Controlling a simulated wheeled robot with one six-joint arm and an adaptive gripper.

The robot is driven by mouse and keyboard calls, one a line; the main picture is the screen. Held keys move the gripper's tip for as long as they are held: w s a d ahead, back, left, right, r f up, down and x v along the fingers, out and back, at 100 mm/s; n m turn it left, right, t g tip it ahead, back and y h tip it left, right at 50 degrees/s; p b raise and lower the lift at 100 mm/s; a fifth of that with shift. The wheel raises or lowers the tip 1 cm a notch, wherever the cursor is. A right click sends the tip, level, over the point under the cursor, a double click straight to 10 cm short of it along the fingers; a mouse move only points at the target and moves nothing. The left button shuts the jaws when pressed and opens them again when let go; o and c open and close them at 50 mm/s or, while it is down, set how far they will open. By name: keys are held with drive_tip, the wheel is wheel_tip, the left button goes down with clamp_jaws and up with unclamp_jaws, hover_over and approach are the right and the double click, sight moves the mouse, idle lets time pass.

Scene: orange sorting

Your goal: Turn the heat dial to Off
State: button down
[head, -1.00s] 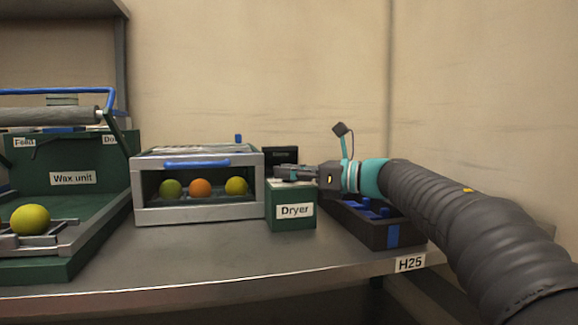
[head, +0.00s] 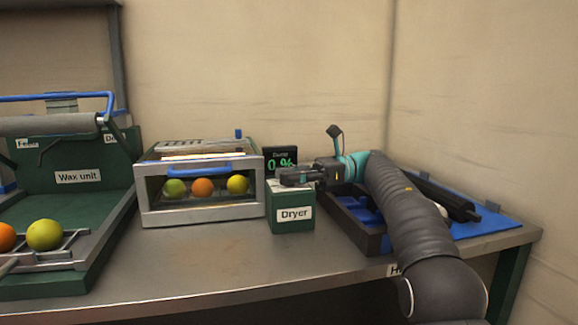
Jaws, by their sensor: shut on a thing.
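The green control box labelled "Dryer" (head: 292,219) stands on the bench, right of the metal dryer cabinet (head: 199,210). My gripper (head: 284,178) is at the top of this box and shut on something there. The heat dial itself is hidden by the fingers, so its pointer and marks cannot be read. A small black display (head: 280,160) behind the box is lit and shows green characters that look like "0 %". Two green-yellow fruits and an orange (head: 202,187) sit inside the dryer cabinet behind its blue handle (head: 199,169).
The green wax unit (head: 75,162) stands at left, with an orange and a yellow-green fruit (head: 45,235) on its front rack. A dark tray with blue inside (head: 376,243) and a blue mat (head: 490,227) lie at right, partly behind my arm. The bench front is clear.

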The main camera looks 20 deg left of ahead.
idle(0.4)
drive_tip(key=c, duration=0.9)
unclamp_jaws()
drive_tip(key=shift+s+a, duration=0.1)
drive_tip(key=shift+f+b, duration=0.1)
drive_tip(key=shift+b, duration=0.25)
